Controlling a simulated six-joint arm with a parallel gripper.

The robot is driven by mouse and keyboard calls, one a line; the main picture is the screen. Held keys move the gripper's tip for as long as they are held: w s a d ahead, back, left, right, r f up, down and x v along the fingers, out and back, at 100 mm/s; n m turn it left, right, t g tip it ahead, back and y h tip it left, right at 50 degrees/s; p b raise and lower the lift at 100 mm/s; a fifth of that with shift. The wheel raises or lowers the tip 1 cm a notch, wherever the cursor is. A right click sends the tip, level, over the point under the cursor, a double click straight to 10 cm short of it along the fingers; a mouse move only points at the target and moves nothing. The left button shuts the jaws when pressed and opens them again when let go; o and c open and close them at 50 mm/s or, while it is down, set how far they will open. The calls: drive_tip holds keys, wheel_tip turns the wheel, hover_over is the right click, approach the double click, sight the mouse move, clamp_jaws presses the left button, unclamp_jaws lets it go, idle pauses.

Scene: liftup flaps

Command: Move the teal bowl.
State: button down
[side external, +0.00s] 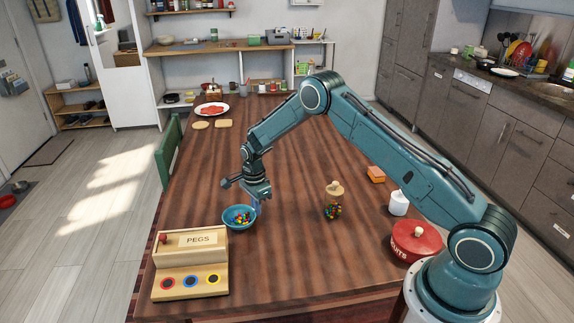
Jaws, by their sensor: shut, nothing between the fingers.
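The teal bowl (230,224) stands upright on the wooden table, near the left edge. It holds several small coloured pieces. My gripper (257,205) is right at the bowl's right rim, pointing down, with its fingers shut and nothing held. I cannot tell whether the fingertips touch the rim. The wrist hides no large part of the bowl.
A corked jar of coloured pieces (333,211), an orange block (376,174), a white bottle (398,203) and a red tin (416,241) stand to the right. The table's middle is clear.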

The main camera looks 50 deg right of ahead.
drive_tip(key=shift+w+a, duration=0.1)
drive_tip(key=shift+a, duration=0.45)
drive_tip(key=shift+d, duration=0.1)
drive_tip(key=shift+d, duration=0.5)
drive_tip(key=d, duration=0.1)
drive_tip(key=s+d, duration=0.1)
drive_tip(key=d, duration=0.1)
drive_tip(key=shift+s, duration=0.1)
wheel_tip(320, 180, up, 10)
drive_tip(key=shift+a, duration=0.15)
drive_tip(key=shift+r, duration=0.15)
